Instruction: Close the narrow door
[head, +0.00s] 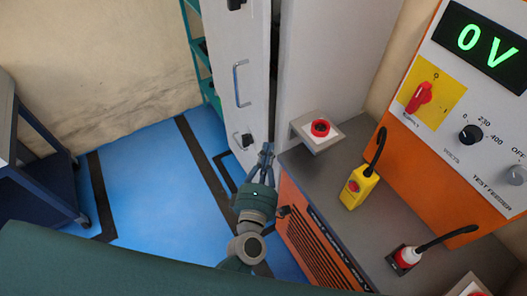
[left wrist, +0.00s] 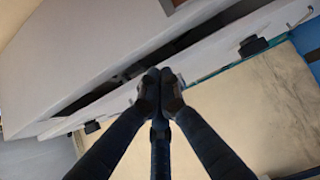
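The narrow door (head: 232,75) is a tall pale panel with a metal bar handle (head: 240,83) and black latches. It stands slightly ajar, with a dark gap between it and the white cabinet (head: 320,60). In the left wrist view the door (left wrist: 215,52) runs diagonally, with the dark gap along its edge. My left gripper (head: 266,153) is at the door's lower end, near its free edge. In the left wrist view its fingertips (left wrist: 159,84) are together, with nothing visible between them; contact with the door cannot be told. My right gripper is not in view.
A grey bench (head: 345,225) on an orange base stands right of the gripper, with a red button box (head: 320,128) and a yellow switch box (head: 360,187). The test feeder panel (head: 470,100) reads 0 V. Blue floor (head: 150,180) is open at left, beside a dark cart (head: 35,165).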

